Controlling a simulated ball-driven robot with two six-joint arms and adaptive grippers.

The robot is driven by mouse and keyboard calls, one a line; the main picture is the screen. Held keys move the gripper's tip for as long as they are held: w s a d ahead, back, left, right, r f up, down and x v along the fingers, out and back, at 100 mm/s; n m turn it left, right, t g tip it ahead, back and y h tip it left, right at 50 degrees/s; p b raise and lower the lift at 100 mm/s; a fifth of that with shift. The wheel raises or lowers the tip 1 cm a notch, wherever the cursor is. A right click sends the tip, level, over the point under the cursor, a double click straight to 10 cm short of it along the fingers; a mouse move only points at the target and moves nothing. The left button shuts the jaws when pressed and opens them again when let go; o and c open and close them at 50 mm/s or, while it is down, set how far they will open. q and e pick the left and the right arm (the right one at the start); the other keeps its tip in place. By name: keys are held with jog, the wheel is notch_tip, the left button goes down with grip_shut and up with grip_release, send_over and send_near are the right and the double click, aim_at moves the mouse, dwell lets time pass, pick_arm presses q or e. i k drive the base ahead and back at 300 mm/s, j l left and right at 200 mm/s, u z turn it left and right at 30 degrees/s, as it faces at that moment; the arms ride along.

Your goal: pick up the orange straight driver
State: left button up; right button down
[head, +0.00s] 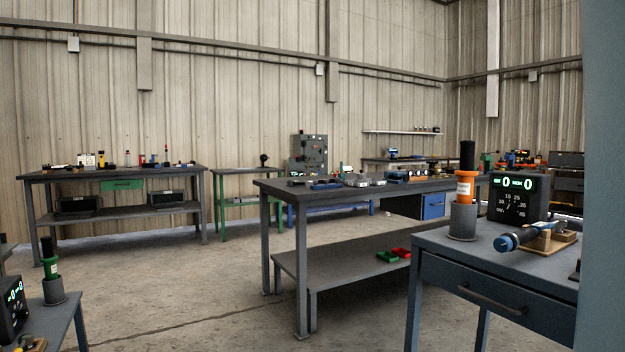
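An orange straight driver (465,187) with a black upper end stands upright in a grey cup-shaped holder (463,222). The holder is on the blue-grey table (440,246) at the right. The driver's lower part is hidden inside the holder. A green driver (49,262) with a black upper end stands in a similar holder (54,291) on another table at the lower left. Neither of my grippers shows in the head view.
A black display box (517,199) with green digits stands right of the orange driver. A blue tool (522,236) lies on a wooden rest in front of it. A dark long workbench (330,192) stands behind. The concrete floor (190,290) is clear at centre left.

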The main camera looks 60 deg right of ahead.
aim_at(466, 174)
jog(key=z, duration=2.55)
